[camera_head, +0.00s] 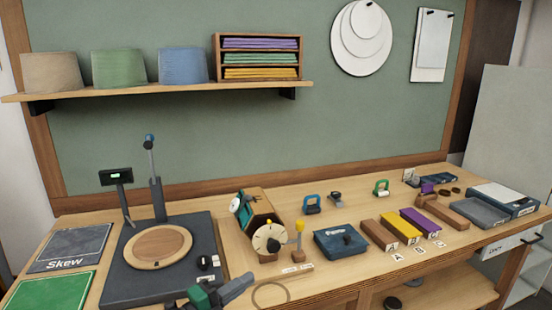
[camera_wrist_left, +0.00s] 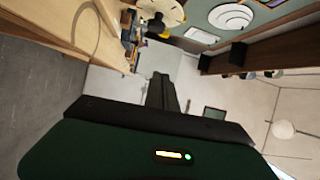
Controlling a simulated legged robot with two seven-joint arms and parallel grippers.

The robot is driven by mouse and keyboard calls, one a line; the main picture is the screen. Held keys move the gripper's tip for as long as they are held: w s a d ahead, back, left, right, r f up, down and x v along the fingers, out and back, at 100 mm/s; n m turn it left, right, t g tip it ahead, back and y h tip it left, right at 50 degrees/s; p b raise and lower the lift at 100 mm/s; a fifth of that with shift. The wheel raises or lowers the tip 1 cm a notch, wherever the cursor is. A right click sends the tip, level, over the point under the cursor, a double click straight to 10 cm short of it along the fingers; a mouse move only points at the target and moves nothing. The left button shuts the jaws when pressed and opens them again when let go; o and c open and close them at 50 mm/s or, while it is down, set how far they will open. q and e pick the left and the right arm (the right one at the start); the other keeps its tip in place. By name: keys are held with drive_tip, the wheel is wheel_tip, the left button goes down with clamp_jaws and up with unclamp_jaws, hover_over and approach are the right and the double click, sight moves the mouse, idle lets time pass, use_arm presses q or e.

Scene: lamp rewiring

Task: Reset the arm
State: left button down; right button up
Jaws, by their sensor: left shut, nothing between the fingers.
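My left gripper (camera_head: 246,281) is at the bottom middle of the head view, by the front edge of the bench. Its dark fingers are closed together with nothing between them. In the left wrist view the fingers (camera_wrist_left: 164,92) point away from the green wrist body, clear of any object. My right gripper is in neither view. On the bench's left stands a dark machine (camera_head: 190,265) with a round wooden plate (camera_head: 158,246). An upright arm with a blue knob (camera_head: 150,138) rises behind the plate.
A dial device (camera_head: 267,240) with a yellow-knobbed lever stands mid-bench. A blue box (camera_head: 340,243) and brown, yellow and purple blocks (camera_head: 402,230) lie to its right. A loop of cord (camera_head: 271,295) lies near the front edge. A shelf (camera_head: 150,91) holds several lampshades.

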use_arm(q)
drive_tip(key=s+a+f+n+g+y+p, duration=0.1)
drive_tip(key=s+a+f+n+y+p, duration=0.2)
drive_tip(key=a+n+y, duration=0.45)
drive_tip(key=s+a+f+n+g+y+p, duration=0.25)
drive_tip(key=a+n+y+p, duration=0.2)
drive_tip(key=n, duration=0.55)
drive_tip(key=s+f+n+g+p, duration=0.1)
drive_tip(key=s+n+g, duration=0.2)
drive_tip(key=s, duration=0.6)
drive_tip(key=s+f+n+g+y+p, duration=0.1)
drive_tip(key=s+n+g, duration=0.3)
drive_tip(key=s, duration=0.6)
drive_tip(key=shift+s+d+f+n+p, duration=0.3)
drive_tip(key=shift+f+n+p, duration=0.1)
drive_tip(key=shift+f+n, duration=0.5)
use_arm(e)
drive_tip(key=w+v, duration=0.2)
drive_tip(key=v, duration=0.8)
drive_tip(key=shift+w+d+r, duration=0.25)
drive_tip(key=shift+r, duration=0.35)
use_arm(q)
drive_tip(key=shift+d+r, duration=0.1)
drive_tip(key=shift+d, duration=0.1)
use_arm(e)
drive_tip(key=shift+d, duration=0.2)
